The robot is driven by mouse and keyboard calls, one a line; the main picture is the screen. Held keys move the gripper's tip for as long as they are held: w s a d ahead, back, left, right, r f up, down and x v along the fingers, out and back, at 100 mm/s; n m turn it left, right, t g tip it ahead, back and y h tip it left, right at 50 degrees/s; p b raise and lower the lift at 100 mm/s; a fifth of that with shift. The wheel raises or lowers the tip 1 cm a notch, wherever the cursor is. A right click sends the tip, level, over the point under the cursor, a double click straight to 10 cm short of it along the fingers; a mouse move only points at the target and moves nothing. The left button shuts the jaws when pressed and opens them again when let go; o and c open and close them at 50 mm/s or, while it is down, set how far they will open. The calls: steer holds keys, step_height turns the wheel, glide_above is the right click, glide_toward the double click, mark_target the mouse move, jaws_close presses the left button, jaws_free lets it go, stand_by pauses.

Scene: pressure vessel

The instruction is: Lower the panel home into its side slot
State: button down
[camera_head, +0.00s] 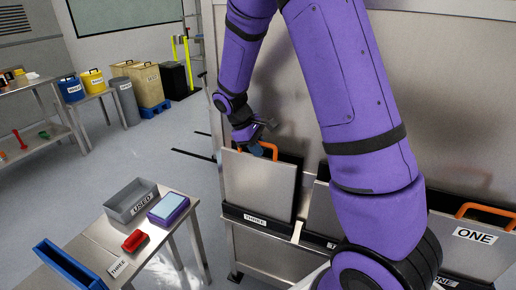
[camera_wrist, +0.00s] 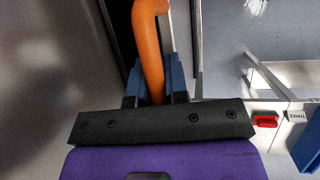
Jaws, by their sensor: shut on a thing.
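A grey metal panel (camera_head: 257,187) with an orange handle (camera_head: 268,147) stands upright at the side slot (camera_head: 255,219) labelled THREE. A dark opening shows behind its top and right edge. The panel's lower edge meets the black slot lip, but I cannot tell how deep it sits. My gripper (camera_head: 258,150) is shut on the orange handle from above. In the wrist view the blue fingers of my gripper (camera_wrist: 155,88) close on both sides of the orange handle (camera_wrist: 149,45). The panel is mostly hidden there.
Panel ONE (camera_head: 477,240) with its own orange handle sits at the right. A side table at the lower left holds a grey USED bin (camera_head: 131,201), a purple-edged device (camera_head: 168,208), a red object (camera_head: 134,240) and a blue tray (camera_head: 70,268). The floor left of the vessel is open.

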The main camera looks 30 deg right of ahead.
steer(key=shift+f, duration=0.7)
steer(key=c, duration=1.1)
jaws_free()
steer(key=shift+r, duration=0.1)
steer(key=shift+r, duration=0.3)
steer(key=v, duration=1.2)
steer(key=s+r+m+t+y, duration=0.3)
steer(key=s+r, duration=0.8)
steer(key=s, duration=0.1)
steer(key=shift+s+a+r+m+t+y, duration=0.2)
steer(key=shift+s+a+r+m+t, duration=0.5)
steer(key=shift+s, duration=2)
steer(key=shift+s+a+r+m+t+y, duration=0.3)
steer(key=shift+s+t, duration=0.65)
steer(key=shift+s, duration=1.75)
steer(key=shift+s+a+r+m+t+y, duration=0.1)
steer(key=shift+s+a+r+m+t, duration=0.45)
steer(key=shift+s, duration=2.15)
